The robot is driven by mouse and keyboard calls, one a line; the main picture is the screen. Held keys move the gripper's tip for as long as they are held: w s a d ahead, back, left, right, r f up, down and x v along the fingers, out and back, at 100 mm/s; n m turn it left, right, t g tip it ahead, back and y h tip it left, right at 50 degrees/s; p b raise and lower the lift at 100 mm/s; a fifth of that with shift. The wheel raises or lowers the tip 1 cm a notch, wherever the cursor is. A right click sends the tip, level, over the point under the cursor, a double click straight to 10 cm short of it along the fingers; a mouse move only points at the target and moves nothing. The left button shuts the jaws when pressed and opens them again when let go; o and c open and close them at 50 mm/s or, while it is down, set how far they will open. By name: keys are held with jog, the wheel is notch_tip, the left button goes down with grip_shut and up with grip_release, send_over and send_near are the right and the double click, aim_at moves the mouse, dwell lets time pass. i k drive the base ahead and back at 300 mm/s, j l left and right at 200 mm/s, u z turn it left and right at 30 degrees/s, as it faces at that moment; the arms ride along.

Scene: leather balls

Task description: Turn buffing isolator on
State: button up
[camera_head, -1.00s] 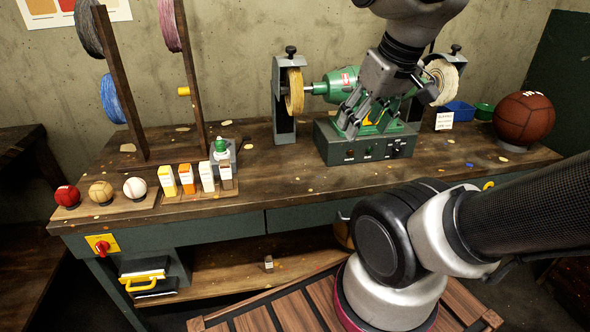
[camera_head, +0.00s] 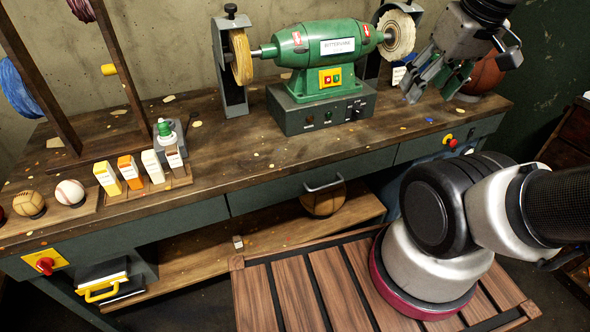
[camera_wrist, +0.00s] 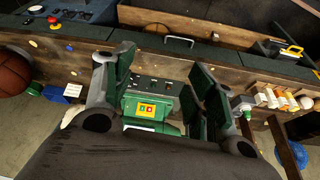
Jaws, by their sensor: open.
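A red rotary knob on a yellow plate (camera_head: 45,264) is on the bench front at the far left; its setting is too small to read. I see no readable label saying which is the isolator. The green buffing machine (camera_head: 322,55) stands on the bench with a red and green button plate (camera_head: 330,77); it also shows in the wrist view (camera_wrist: 148,109). My gripper (camera_head: 428,88) is open and empty, above the bench's right end, away from both knobs.
A brown ball (camera_head: 487,75) sits behind my gripper. Several cartons (camera_head: 130,172) and balls (camera_head: 69,192) stand on the left. A wooden rack (camera_head: 122,70) rises there. A slatted wooden platform (camera_head: 300,292) lies in front of the bench.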

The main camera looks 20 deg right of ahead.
aim_at(44, 264)
jog(key=u, duration=1.8)
